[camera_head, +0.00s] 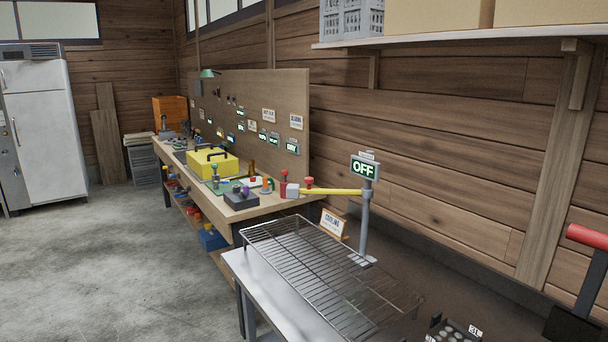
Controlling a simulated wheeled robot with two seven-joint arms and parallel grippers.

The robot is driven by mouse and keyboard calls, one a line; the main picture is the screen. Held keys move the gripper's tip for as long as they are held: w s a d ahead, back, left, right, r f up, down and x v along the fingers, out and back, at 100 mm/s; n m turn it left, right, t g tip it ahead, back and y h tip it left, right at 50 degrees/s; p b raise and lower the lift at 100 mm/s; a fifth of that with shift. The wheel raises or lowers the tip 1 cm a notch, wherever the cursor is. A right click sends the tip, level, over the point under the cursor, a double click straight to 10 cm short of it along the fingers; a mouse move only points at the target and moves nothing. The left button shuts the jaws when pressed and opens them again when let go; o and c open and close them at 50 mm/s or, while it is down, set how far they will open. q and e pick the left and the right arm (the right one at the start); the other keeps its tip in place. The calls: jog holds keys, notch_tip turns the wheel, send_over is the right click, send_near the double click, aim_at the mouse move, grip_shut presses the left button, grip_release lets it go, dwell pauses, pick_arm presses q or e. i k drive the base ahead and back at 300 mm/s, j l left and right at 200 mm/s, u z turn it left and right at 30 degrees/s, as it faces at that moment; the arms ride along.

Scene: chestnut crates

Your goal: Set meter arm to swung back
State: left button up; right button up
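The meter arm (332,191) is a yellow bar reaching left from a grey post (366,220). Its left end carries a small pale block with a red piece (289,189), in front of the workbench's near end as seen from here. A sign (364,169) reading OFF in green tops the post. The post's foot stands beside a wire cooling rack (330,275), and the arm extends over the rack's far side. Neither of my grippers shows in the head view.
The rack sits on a pale table (268,296). A small sign reading COOLING (333,224) stands behind it. The long workbench (268,208) holds a yellow toolbox (213,162). A red-handled dark object (587,238) is at the right edge. Open floor (110,260) lies left.

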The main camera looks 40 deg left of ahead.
aim_at(294, 191)
jog(key=i+j, duration=0.1)
jog(key=j, duration=0.35)
jog(key=i+j, duration=0.1)
jog(key=j, duration=0.3)
jog(key=i+j, duration=0.1)
jog(key=j, duration=0.35)
jog(key=i+j, duration=0.1)
jog(key=j, duration=0.35)
jog(key=i+j, duration=0.1)
jog(key=j, duration=0.35)
